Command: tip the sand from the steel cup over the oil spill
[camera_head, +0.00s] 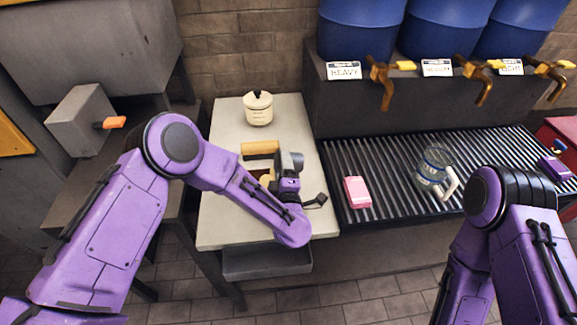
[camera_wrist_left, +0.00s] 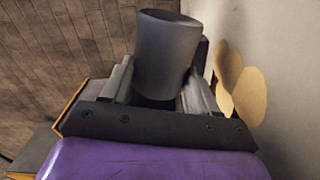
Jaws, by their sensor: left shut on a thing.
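My left gripper (camera_head: 287,182) is shut on the steel cup (camera_head: 291,160), a dark grey cylinder, over the pale worktop (camera_head: 225,215). In the left wrist view the cup (camera_wrist_left: 167,50) sits between the two fingers; its inside is hidden, so I cannot tell what it holds. Flat tan, sand-coloured patches (camera_wrist_left: 245,95) lie on the worktop beside it. In the head view a small tan and dark brown area (camera_head: 264,177) shows left of the gripper. It may be sand over the oil spill, mostly hidden by my arm. My right gripper is out of view.
A pink block (camera_head: 357,192) and a glass mug (camera_head: 432,167) stand on the slatted rack (camera_head: 390,160). Blue barrels (camera_head: 360,30) with taps stand behind.

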